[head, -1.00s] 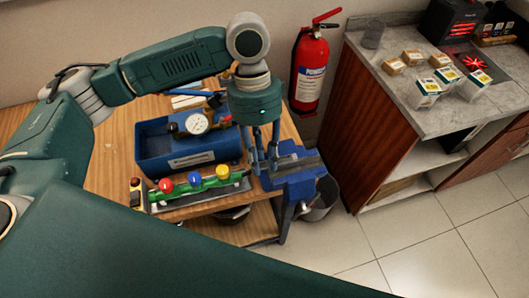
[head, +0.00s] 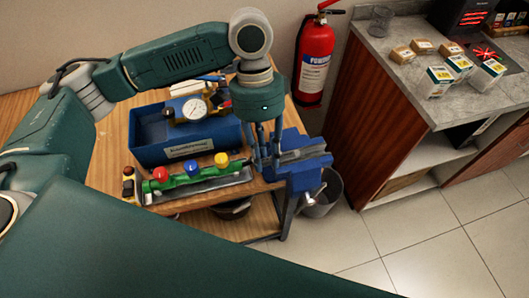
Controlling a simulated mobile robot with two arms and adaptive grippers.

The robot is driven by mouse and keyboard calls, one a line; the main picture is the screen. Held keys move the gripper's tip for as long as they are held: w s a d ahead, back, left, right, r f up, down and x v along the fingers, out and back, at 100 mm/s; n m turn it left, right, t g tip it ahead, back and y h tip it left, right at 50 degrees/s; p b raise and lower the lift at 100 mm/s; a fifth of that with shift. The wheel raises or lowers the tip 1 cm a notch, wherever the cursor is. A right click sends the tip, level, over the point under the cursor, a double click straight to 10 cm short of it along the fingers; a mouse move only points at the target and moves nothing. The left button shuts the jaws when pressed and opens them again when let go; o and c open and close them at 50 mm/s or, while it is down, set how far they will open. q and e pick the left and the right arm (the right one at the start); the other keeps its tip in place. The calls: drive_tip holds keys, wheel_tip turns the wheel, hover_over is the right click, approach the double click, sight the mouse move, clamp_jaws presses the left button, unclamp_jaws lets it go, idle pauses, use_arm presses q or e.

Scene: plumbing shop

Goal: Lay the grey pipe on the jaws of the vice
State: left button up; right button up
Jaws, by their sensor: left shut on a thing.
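The blue vice (head: 308,179) is mounted at the right end of the wooden workbench, with grey metal along its top. My left gripper (head: 264,160) comes down from above at the left end of the vice jaws, its fingers shut on a thin grey piece that I take for the grey pipe. The fingers and the grey jaws hide most of it, so I cannot tell whether it touches the jaws. My right gripper is not in view.
A blue box (head: 157,149) with a pressure gauge (head: 195,109) stands left of the gripper. In front lies a green manifold (head: 178,181) with coloured knobs. A bin (head: 325,196) is beside the bench. A fire extinguisher (head: 315,60) and a counter (head: 408,90) are at the right.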

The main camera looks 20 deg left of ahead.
use_arm(q)
drive_tip(key=shift+s+a+f, duration=0.1)
drive_tip(key=shift+s+f, duration=0.3)
drive_tip(key=shift+f, duration=0.4)
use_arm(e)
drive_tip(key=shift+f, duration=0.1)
use_arm(q)
drive_tip(key=o, duration=0.9)
drive_tip(key=shift+w, duration=0.35)
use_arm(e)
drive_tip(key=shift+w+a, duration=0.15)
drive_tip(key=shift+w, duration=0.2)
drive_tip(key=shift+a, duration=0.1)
